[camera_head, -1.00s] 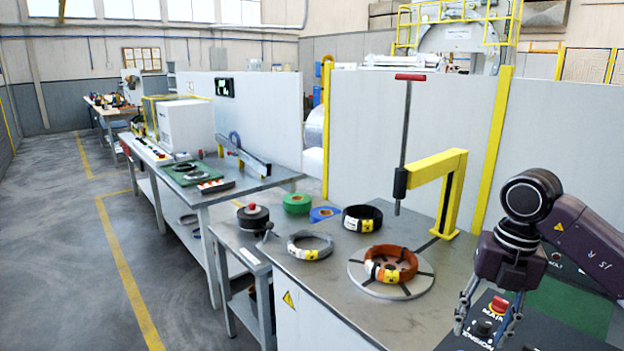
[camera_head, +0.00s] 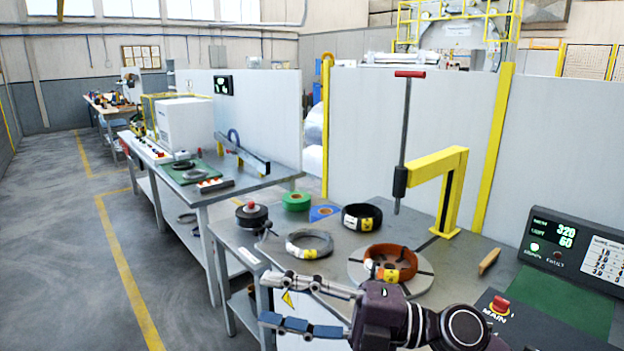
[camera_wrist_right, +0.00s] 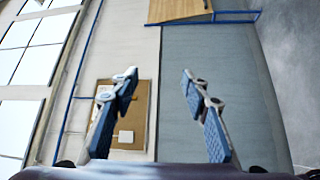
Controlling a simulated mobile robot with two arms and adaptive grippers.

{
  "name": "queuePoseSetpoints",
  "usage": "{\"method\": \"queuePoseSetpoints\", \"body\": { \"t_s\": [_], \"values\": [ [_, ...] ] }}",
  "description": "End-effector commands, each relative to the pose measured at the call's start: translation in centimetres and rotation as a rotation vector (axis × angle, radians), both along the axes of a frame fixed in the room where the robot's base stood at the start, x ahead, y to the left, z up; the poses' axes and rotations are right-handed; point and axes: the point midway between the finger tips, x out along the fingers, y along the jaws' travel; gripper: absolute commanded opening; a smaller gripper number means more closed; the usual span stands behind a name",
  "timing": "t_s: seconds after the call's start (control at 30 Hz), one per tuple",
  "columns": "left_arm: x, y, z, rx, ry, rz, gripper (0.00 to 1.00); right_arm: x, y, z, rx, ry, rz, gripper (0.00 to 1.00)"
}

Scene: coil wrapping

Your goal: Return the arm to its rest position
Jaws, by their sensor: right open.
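My right gripper (camera_head: 262,306) is at the bottom middle of the head view, its fingers pointing left in front of the table edge. It is open and nothing is between its fingers. In the right wrist view its blue-padded fingers (camera_wrist_right: 165,88) stand wide apart against a far wall. The orange-brown coil (camera_head: 391,262) with white and yellow labels lies on the round turntable (camera_head: 425,277), beyond the right wrist and apart from it. My left gripper is not in view.
A grey coil (camera_head: 309,244), a black coil (camera_head: 361,217), green tape (camera_head: 296,201) and blue tape (camera_head: 323,213) lie on the table. A yellow post-and-arm frame (camera_head: 450,190) stands behind the turntable. A control panel (camera_head: 570,255) is at right. Floor at left is clear.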

Motion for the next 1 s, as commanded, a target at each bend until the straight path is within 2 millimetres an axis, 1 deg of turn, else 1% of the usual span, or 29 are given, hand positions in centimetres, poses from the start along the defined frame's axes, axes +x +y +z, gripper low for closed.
{"method": "queuePoseSetpoints", "body": {
  "t_s": [0.03, 0.07, 0.1, 0.17, 0.2, 0.27, 0.37, 0.4, 0.47, 0.5, 0.53, 0.57, 0.6, 0.67, 0.7, 0.77, 0.8, 0.87, 0.9, 0.97, 1.0],
  "values": [
    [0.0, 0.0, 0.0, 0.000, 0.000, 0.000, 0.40, 0.3, -0.1, 1.2, 0.103, 0.034, -0.047, 0.42],
    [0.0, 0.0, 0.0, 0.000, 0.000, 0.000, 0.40, 0.7, -0.4, 2.0, 0.165, 0.053, -0.083, 0.42],
    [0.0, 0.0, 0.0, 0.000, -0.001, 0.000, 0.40, 1.3, -1.1, 2.9, 0.242, 0.083, -0.133, 0.42],
    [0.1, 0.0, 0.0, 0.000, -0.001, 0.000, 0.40, 2.5, -2.4, 3.9, 0.352, 0.136, -0.217, 0.42],
    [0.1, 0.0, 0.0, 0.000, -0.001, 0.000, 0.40, 3.4, -3.5, 4.2, 0.417, 0.175, -0.277, 0.42],
    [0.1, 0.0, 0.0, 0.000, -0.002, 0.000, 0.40, 4.7, -5.5, 4.1, 0.507, 0.241, -0.374, 0.42],
    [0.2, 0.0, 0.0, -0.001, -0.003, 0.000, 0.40, 6.8, -9.2, 2.6, 0.630, 0.368, -0.548, 0.42],
    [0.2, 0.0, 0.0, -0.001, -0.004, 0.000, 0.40, 7.5, -10.8, 1.4, 0.668, 0.425, -0.622, 0.42],
    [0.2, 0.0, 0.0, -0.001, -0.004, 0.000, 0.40, 8.3, -13.3, -0.8, 0.716, 0.516, -0.734, 0.42],
    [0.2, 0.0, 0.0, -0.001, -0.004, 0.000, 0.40, 8.6, -14.8, -2.6, 0.738, 0.580, -0.809, 0.42],
    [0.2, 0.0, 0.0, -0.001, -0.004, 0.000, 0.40, 8.7, -16.0, -4.1, 0.751, 0.630, -0.866, 0.42],
    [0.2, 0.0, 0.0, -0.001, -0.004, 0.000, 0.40, 8.6, -17.1, -5.7, 0.761, 0.682, -0.924, 0.42],
    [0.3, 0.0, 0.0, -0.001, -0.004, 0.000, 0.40, 8.4, -18.5, -8.1, 0.768, 0.753, -1.000, 0.42],
    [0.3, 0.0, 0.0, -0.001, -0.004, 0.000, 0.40, 7.6, -20.5, -11.8, 0.765, 0.864, -1.112, 0.42],
    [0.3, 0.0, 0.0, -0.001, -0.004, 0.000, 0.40, 6.7, -21.6, -14.3, 0.755, 0.940, -1.183, 0.42],
    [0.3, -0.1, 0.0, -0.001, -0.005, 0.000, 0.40, 4.8, -23.1, -18.3, 0.729, 1.060, -1.288, 0.42],
    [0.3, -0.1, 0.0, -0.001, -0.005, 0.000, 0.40, 3.3, -23.9, -20.9, 0.702, 1.140, -1.354, 0.42],
    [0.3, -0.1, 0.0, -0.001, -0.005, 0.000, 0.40, 0.6, -24.8, -24.5, 0.653, 1.259, -1.442, 0.42],
    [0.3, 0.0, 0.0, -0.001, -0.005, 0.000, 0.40, -1.3, -25.2, -26.6, 0.616, 1.337, -1.494, 0.42],
    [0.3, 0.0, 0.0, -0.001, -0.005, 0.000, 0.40, -4.3, -25.7, -29.4, 0.553, 1.444, -1.562, 0.42],
    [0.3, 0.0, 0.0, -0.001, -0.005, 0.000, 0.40, -6.3, -25.8, -31.0, 0.511, 1.509, -1.598, 0.42]
  ]
}}
